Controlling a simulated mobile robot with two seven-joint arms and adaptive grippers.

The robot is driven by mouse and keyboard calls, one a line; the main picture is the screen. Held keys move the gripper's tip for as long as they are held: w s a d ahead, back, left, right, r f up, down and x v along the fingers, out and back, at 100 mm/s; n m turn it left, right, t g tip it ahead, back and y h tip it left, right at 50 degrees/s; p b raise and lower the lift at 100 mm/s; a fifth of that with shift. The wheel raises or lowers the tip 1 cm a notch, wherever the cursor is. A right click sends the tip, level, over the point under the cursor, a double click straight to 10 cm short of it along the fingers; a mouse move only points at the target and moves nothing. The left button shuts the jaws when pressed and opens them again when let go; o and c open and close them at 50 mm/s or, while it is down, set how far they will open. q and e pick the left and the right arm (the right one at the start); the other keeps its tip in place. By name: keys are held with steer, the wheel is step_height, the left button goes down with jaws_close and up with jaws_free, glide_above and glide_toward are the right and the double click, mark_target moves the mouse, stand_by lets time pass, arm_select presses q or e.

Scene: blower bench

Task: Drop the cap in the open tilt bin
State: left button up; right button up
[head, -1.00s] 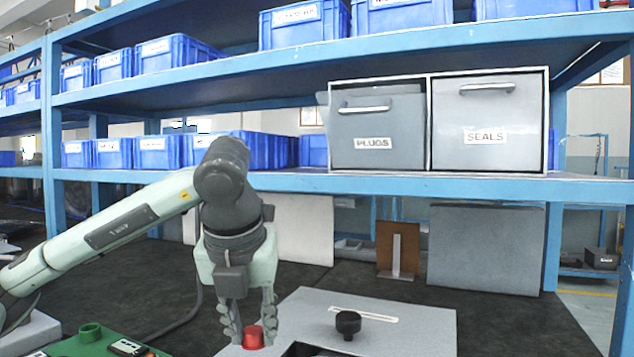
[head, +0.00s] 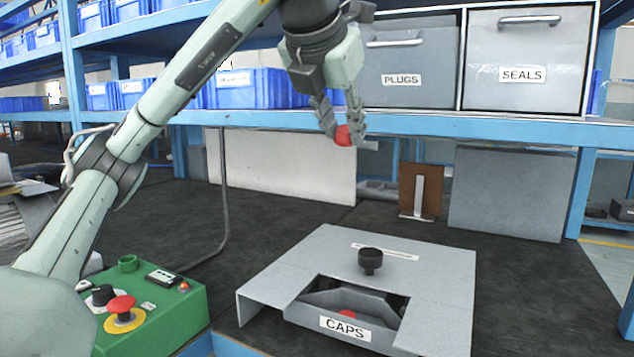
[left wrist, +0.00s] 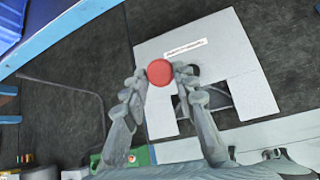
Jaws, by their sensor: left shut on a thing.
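My left gripper (head: 344,133) is shut on a red round cap (head: 343,138) and holds it in the air in front of the shelf edge. In the left wrist view the cap (left wrist: 160,73) sits between the fingertips. The grey bin labelled PLUGS (head: 410,95) stands on the shelf behind and right of the gripper; its front looks tipped out at the top, and my gripper hides its left part. The grey bin labelled SEALS (head: 522,90) beside it looks shut. My right gripper is not in view.
A grey cover plate (head: 430,262) with a black knob (head: 370,260) lies on the bench over a tray labelled CAPS (head: 345,328), with something red inside. A green control box (head: 170,315) stands at left. Blue bins (head: 250,88) line the shelf.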

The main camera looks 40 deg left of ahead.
arm_select(q)
steer(key=w+d+r+m+t+h, duration=0.1)
steer(key=d+r+m+t, duration=0.1)
steer(key=r, duration=1.1)
steer(key=w+d+r+m+t+h+p, duration=0.1)
steer(key=d+r+m+t, duration=0.1)
steer(key=r, duration=1.1)
steer(key=m+t, duration=0.1)
steer(key=t, duration=0.1)
steer(key=shift+t+h, duration=0.3)
steer(key=shift+h, duration=0.1)
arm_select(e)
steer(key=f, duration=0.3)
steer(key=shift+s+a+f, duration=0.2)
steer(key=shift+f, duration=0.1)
arm_select(q)
steer(key=shift+r, duration=0.15)
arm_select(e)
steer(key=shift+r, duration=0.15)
